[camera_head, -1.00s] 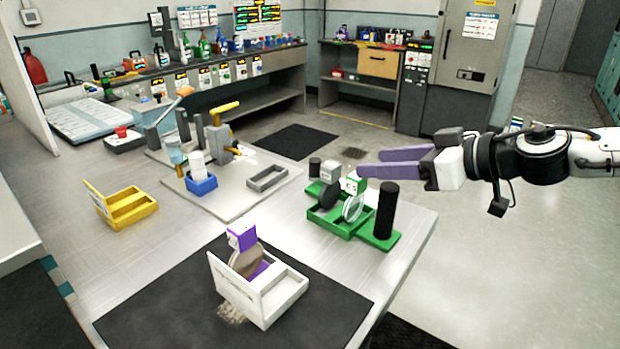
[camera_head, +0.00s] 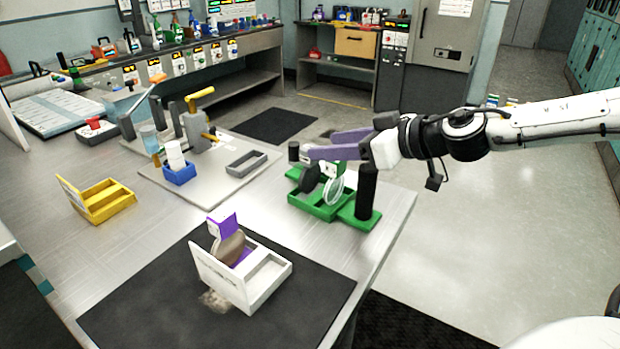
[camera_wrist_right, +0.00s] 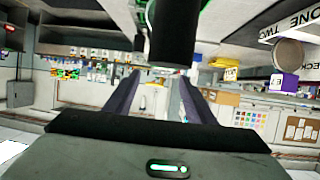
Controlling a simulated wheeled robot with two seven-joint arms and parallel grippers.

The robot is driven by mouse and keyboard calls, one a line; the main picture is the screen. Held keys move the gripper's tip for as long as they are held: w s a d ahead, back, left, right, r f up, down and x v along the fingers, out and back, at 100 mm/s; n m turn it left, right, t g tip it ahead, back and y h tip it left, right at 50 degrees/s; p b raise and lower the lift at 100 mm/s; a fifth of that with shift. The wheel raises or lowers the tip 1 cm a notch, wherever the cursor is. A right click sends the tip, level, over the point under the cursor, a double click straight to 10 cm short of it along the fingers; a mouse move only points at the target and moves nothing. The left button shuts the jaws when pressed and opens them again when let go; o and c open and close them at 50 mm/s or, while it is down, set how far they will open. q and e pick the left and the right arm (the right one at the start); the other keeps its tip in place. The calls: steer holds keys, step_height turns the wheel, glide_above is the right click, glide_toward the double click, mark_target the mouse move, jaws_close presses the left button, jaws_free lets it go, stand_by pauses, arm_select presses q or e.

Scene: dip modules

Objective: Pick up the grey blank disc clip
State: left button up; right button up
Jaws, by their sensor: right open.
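Two holders carry disc clips, and I cannot tell for sure which is the grey blank one. A dark grey disc (camera_head: 309,178) stands upright in the green tray (camera_head: 318,209), beside a clear disc (camera_head: 336,189) on a green-and-white clip. A grey-brown disc (camera_head: 230,247) with a purple clip (camera_head: 222,226) stands in the white tray (camera_head: 268,287); that disc (camera_wrist_right: 288,54) also shows in the right wrist view. My right gripper (camera_head: 320,143) is open and empty, above the back of the green tray. In the right wrist view its fingers (camera_wrist_right: 157,97) are apart. My left gripper is out of view.
A black post (camera_head: 366,191) rises from the green base close to my right gripper; a black cylinder (camera_wrist_right: 174,32) fills the right wrist view's top. A yellow tray (camera_head: 108,203), blue holder (camera_head: 179,174) and grey tray (camera_head: 246,164) stand farther left. The dark mat has bare room.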

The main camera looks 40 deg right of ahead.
mark_target(310, 172)
steer(key=b+x, duration=0.1)
steer(key=x, duration=0.3)
steer(key=shift+w+f, duration=0.1)
steer(key=shift+f, duration=0.1)
jaws_close()
stand_by(0.3)
